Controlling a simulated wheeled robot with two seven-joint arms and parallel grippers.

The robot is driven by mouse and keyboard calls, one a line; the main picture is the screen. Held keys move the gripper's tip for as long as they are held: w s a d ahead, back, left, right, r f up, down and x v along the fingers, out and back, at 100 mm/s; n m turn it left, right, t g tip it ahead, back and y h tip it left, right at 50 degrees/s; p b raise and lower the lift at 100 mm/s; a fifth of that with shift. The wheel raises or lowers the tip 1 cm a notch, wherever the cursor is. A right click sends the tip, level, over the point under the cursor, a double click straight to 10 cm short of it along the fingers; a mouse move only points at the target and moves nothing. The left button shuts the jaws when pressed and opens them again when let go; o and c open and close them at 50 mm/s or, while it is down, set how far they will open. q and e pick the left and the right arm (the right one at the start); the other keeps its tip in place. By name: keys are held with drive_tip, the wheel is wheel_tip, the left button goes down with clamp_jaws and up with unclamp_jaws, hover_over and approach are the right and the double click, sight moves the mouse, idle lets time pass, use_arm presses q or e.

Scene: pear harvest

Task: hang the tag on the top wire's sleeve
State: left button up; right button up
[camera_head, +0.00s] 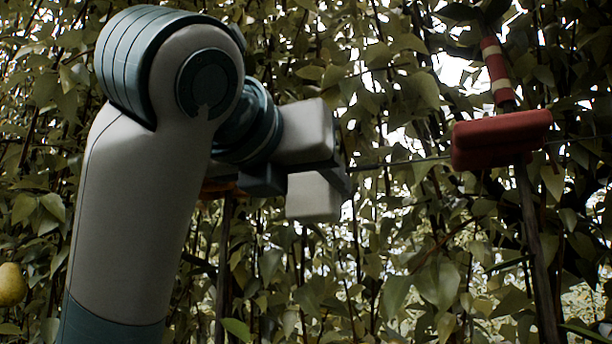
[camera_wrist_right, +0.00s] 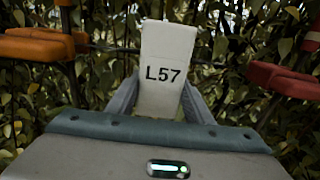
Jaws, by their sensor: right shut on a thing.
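The tag (camera_wrist_right: 168,48) is a white plate marked L57, upright in the wrist view. My right gripper (camera_wrist_right: 161,92) is shut on it, a grey finger at either side of its lower part. In the head view my right gripper (camera_head: 328,178) is left of centre, and the white tag (camera_head: 313,198) shows just below its dark fingers. A thin wire (camera_head: 400,162) runs from behind the gripper to a red block at the right. I cannot make out a separate sleeve; the stretch of wire behind my gripper is hidden. My left gripper is not in view.
The red block (camera_head: 500,138) sits on a dark post (camera_head: 535,240), with a red-and-white banded piece (camera_head: 496,70) above it. An orange block (camera_wrist_right: 38,46) stands left of the tag in the wrist view. Leaves and stems crowd the background. A pear (camera_head: 12,284) hangs at far left.

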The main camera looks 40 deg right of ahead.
drive_tip(key=d+f, duration=0.1)
drive_tip(key=w+d+f+b, duration=0.1)
drive_tip(key=d, duration=0.1)
drive_tip(key=w+d+f, duration=0.1)
drive_tip(key=d, duration=0.1)
drive_tip(key=shift+w+b, duration=0.25)
drive_tip(key=shift+b, duration=0.05)
idle(0.6)
drive_tip(key=shift+r, duration=0.1)
drive_tip(key=o, duration=1.1)
drive_tip(key=shift+a, duration=0.1)
